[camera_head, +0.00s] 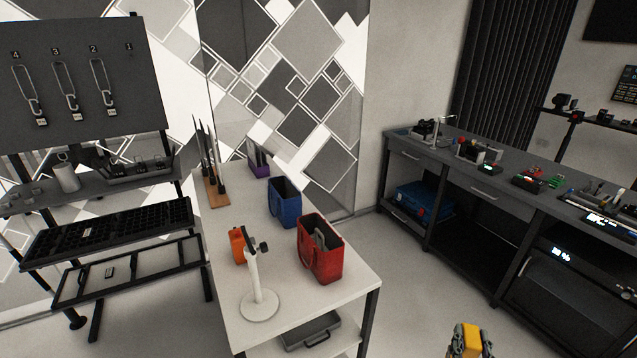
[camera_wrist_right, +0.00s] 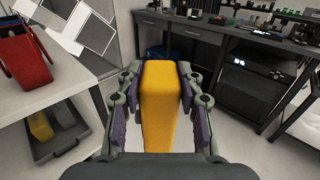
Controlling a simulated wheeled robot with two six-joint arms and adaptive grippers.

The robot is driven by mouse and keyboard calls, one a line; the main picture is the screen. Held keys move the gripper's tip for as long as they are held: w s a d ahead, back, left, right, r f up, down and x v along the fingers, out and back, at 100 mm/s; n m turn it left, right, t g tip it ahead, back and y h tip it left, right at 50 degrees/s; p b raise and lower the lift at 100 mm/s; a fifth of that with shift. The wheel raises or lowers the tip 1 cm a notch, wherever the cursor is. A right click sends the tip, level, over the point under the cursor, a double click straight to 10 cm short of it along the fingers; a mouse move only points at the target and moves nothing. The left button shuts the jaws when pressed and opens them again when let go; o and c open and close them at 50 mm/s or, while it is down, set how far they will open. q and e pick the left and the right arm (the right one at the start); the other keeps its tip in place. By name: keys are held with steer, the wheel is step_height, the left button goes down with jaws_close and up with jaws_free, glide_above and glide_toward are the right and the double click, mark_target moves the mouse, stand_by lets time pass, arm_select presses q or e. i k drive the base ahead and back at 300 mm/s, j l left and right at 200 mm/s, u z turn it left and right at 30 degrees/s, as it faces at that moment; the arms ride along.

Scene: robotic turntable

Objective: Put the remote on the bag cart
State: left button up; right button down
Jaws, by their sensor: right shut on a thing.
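My right gripper (camera_head: 469,342) is at the bottom edge of the head view, to the right of the bag cart. It is shut on a yellow, rounded oblong thing, taken as the remote (camera_wrist_right: 159,108); no buttons show. In the right wrist view it stands out between both fingers, over open floor. The bag cart (camera_head: 345,298) is a white-topped table with dark legs and a lower shelf. On it stand a red bag (camera_head: 322,258), a blue bag (camera_head: 287,206) and a purple bag (camera_head: 259,163). My left gripper is out of view.
A white stand (camera_head: 257,289), an orange item (camera_head: 237,245) and a wooden rack (camera_head: 215,190) are also on the cart. The cart's near right corner is bare. A grey tray (camera_wrist_right: 72,140) sits below. A dark workbench (camera_head: 470,169) stands at right.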

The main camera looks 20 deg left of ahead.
mark_target(229, 227)
steer(key=j, duration=0.55)
steer(key=k+j+z, duration=0.1)
steer(key=j, duration=0.4)
steer(key=k+j, duration=0.1)
steer(key=j, duration=0.45)
steer(key=k+j+z, duration=0.1)
steer(key=j, duration=0.95)
steer(key=j+u, duration=0.15)
steer(key=j, duration=0.2)
steer(key=i+j+u, duration=0.1)
steer(key=j, duration=0.25)
steer(key=i+j+u, duration=0.15)
steer(key=j, duration=0.2)
